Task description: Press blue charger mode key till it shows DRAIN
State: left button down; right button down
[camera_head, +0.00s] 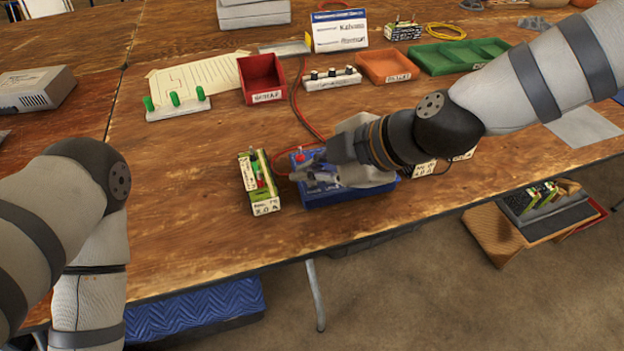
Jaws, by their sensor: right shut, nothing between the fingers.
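The blue charger (340,196) sits near the front edge of the wooden table, with a red knob or button on its far left corner. My right gripper (312,178) is shut and empty, right over the top of the charger. It hides most of the charger's face, so the mode key and any display text cannot be read. I cannot tell whether the fingertips touch the charger. My left arm comes in at the lower left, and its gripper is out of view.
A battery pack (260,184) stands just left of the charger, with a red lead beside it. Behind are a red bin (261,77), an orange tray (387,66), a green tray (459,56) and a white strip with green pegs (178,105). The table left of the battery is clear.

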aim_at(311, 186)
pick_arm(q)
jog(key=shift+s+f, duration=0.1)
pick_arm(e)
jog(key=shift+f, duration=0.4)
dwell(0.4)
pick_arm(q)
jog(key=shift+w+r+p, duration=0.35)
jog(key=shift+w+r, duration=0.1)
jog(key=shift+r, duration=0.05)
pick_arm(e)
jog(key=shift+r, duration=0.8)
